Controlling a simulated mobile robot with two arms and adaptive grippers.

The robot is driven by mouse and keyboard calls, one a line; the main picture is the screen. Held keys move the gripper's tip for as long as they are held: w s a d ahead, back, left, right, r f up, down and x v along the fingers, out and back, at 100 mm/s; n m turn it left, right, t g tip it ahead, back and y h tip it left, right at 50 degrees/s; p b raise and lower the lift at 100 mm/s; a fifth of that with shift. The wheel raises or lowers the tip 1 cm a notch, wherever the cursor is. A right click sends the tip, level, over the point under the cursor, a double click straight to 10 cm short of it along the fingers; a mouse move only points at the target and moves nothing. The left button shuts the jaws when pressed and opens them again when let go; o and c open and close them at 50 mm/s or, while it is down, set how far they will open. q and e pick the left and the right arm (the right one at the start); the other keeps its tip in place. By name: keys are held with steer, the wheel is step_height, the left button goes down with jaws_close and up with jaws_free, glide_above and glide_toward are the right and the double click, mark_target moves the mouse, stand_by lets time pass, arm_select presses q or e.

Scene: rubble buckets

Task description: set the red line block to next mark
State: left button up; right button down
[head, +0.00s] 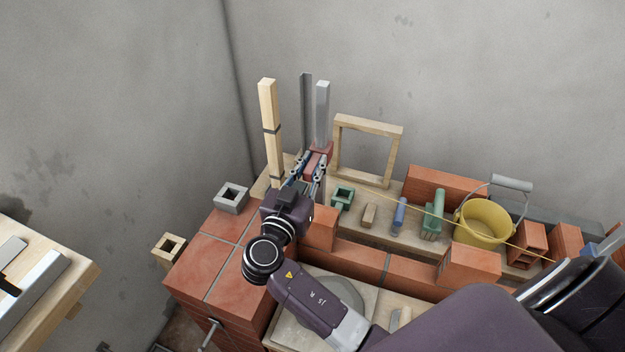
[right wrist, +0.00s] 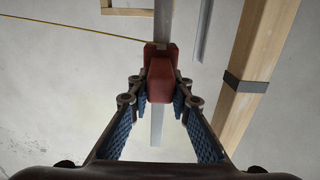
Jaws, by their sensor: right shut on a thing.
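The red line block (head: 319,158) sits against the light metal post (head: 322,104) at the back corner of the brickwork. My right gripper (head: 309,172) is shut on it. In the right wrist view the red block (right wrist: 160,75) is between the fingertips of the right gripper (right wrist: 160,92), with the metal post (right wrist: 157,125) behind it. A thin yellow line (head: 450,209) runs from the block toward the lower right in the head view. No marks on the metal post can be made out. My left gripper is not in view.
A wooden post (head: 269,130) with dark bands stands just left of the gripper, and a darker metal post (head: 306,110) is behind it. A wooden frame (head: 368,124), green tools (head: 433,215) and a yellow bucket (head: 484,222) stand to the right. A grey hollow block (head: 231,198) is on the left bricks.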

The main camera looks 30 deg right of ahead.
steer(key=shift+r, duration=0.95)
steer(key=c, duration=1.8)
jaws_free()
steer(key=shift+o, duration=0.2)
steer(key=shift+f, duration=0.1)
steer(key=v, duration=1.2)
steer(key=shift+a, duration=0.1)
